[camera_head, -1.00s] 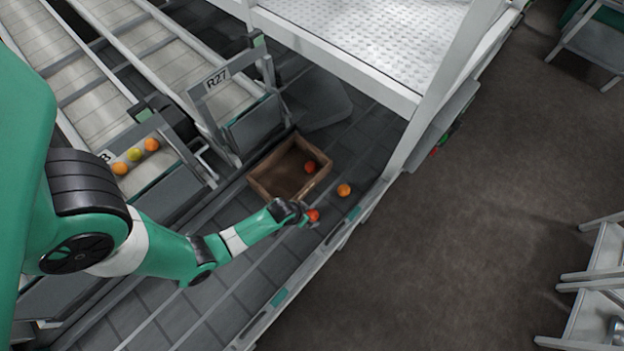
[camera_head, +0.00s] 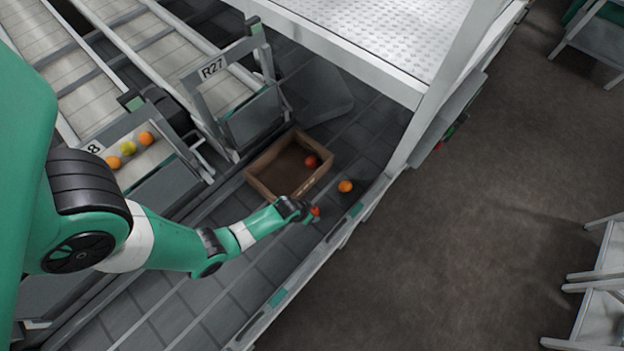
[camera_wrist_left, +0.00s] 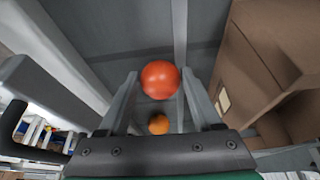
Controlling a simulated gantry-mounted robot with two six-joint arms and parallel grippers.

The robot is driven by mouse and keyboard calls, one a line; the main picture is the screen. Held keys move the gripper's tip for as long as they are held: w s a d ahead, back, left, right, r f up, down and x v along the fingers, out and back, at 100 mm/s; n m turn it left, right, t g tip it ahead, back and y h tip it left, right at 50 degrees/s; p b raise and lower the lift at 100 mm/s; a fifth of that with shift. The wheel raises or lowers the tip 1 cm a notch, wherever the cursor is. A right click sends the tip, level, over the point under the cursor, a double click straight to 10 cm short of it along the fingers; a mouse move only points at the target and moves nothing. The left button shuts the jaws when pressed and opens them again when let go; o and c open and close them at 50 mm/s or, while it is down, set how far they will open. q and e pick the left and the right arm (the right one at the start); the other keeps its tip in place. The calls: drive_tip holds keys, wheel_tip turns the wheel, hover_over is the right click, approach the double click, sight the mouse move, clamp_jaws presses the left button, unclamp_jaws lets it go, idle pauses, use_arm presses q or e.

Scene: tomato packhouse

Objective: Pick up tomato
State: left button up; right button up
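A red tomato (camera_head: 315,211) lies at the tip of my left gripper (camera_head: 308,212), just outside the crate's near corner and partly hidden by the gripper. In the left wrist view, this red tomato (camera_wrist_left: 160,79) sits at the fingertips, between the two spread fingers of my left gripper (camera_wrist_left: 160,88). I cannot tell whether the fingers touch it. An orange tomato (camera_head: 345,186) lies apart on the grey belt, to the right of the crate; an orange one (camera_wrist_left: 158,124) also shows between the fingers in the wrist view. My right gripper is not in view.
A brown open crate (camera_head: 262,189) beside the gripper holds a red tomato (camera_head: 311,161). Several tomatoes (camera_head: 129,148) rest on a chute at left. The R27 chute (camera_head: 222,75) stands behind the crate. A white post (camera_head: 425,110) rises at right. The belt's near part is clear.

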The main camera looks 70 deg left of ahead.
use_arm(q)
drive_tip(key=c, duration=0.4)
drive_tip(key=shift+r, duration=0.1)
